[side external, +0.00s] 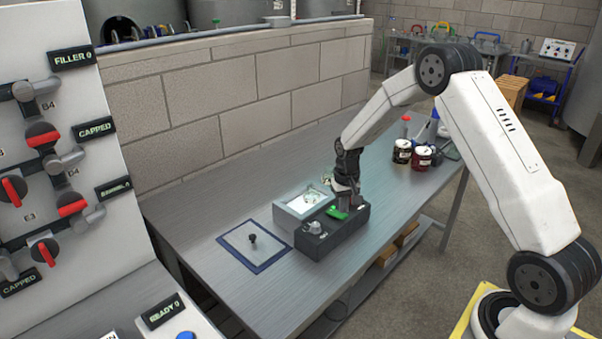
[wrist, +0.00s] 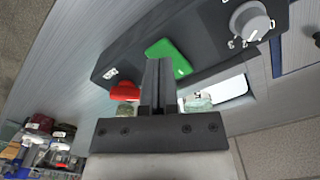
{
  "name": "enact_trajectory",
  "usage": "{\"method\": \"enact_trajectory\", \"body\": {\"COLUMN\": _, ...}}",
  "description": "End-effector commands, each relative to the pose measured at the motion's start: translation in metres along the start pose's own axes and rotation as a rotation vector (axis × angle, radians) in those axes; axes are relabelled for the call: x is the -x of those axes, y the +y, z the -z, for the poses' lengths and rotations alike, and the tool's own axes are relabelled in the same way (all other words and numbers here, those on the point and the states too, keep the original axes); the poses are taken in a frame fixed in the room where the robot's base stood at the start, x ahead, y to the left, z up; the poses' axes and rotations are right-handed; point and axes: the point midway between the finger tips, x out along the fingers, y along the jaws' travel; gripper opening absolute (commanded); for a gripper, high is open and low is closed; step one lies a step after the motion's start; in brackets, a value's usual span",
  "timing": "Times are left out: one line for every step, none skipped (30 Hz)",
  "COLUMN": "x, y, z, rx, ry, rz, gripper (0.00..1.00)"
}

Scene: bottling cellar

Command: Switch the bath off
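A dark control box (side external: 325,240) stands on the metal bench, with a green switch part (side external: 337,212) and a grey knob (side external: 315,227) on top. In the side view my gripper (side external: 348,204) hides the red part. A grey basin with a bright interior (side external: 290,214) stands behind the box.
A blue-bordered mat (side external: 274,263) with a small black peg (side external: 253,238) lies left of the box. Dark jars (side external: 402,151) stand at the bench's far end. A block wall (side external: 235,100) runs along the back, and a valve panel (side external: 80,150) stands at left.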

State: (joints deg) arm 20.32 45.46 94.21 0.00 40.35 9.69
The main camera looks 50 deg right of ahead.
Motion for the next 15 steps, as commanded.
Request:
{"method": "enact_trajectory", "body": {"x": -0.0009, "y": 0.0000, "z": 0.0001, "rx": 0.000, "ry": 0.000, "rz": 0.000, "gripper": 0.00}}
{"method": "enact_trajectory", "body": {"x": -0.0013, "y": 0.0000, "z": 0.0001, "rx": 0.000, "ry": 0.000, "rz": 0.000, "gripper": 0.00}}
{"method": "enact_trajectory", "body": {"x": -0.0018, "y": 0.0000, "z": 0.0001, "rx": 0.000, "ry": 0.000, "rz": 0.000, "gripper": 0.00}}
{"method": "enact_trajectory", "body": {"x": -0.0022, "y": 0.0000, "z": 0.0001, "rx": 0.000, "ry": 0.000, "rz": 0.000, "gripper": 0.00}}
{"method": "enact_trajectory", "body": {"x": -0.0027, "y": 0.0000, "z": 0.0001, "rx": 0.000, "ry": 0.000, "rz": 0.000, "gripper": 0.00}}
{"method": "enact_trajectory", "body": {"x": -0.0032, "y": 0.0000, "z": 0.0001, "rx": 0.000, "ry": 0.000, "rz": 0.000, "gripper": 0.00}}
{"method": "enact_trajectory", "body": {"x": -0.0037, "y": 0.0000, "z": 0.0001, "rx": 0.000, "ry": 0.000, "rz": 0.000, "gripper": 0.00}}
{"method": "enact_trajectory", "body": {"x": -0.0041, "y": 0.0000, "z": 0.0001, "rx": 0.000, "ry": 0.000, "rz": 0.000, "gripper": 0.00}}
{"method": "enact_trajectory", "body": {"x": -0.0047, "y": 0.0000, "z": 0.0001, "rx": 0.000, "ry": 0.000, "rz": 0.000, "gripper": 0.00}}
{"method": "enact_trajectory", "body": {"x": -0.0051, "y": 0.0000, "z": 0.0001, "rx": 0.000, "ry": 0.000, "rz": 0.000, "gripper": 0.00}}
{"method": "enact_trajectory", "body": {"x": -0.0056, "y": 0.0000, "z": 0.0001, "rx": 0.000, "ry": 0.001, "rz": 0.000, "gripper": 0.00}}
{"method": "enact_trajectory", "body": {"x": -0.0062, "y": 0.0000, "z": 0.0001, "rx": 0.000, "ry": 0.001, "rz": 0.000, "gripper": 0.00}}
{"method": "enact_trajectory", "body": {"x": -0.0066, "y": 0.0000, "z": 0.0001, "rx": 0.000, "ry": 0.001, "rz": 0.000, "gripper": 0.00}}
{"method": "enact_trajectory", "body": {"x": -0.0071, "y": 0.0000, "z": 0.0001, "rx": 0.000, "ry": 0.001, "rz": 0.000, "gripper": 0.00}}
{"method": "enact_trajectory", "body": {"x": -0.0077, "y": 0.0000, "z": 0.0001, "rx": 0.000, "ry": 0.000, "rz": 0.000, "gripper": 0.00}}
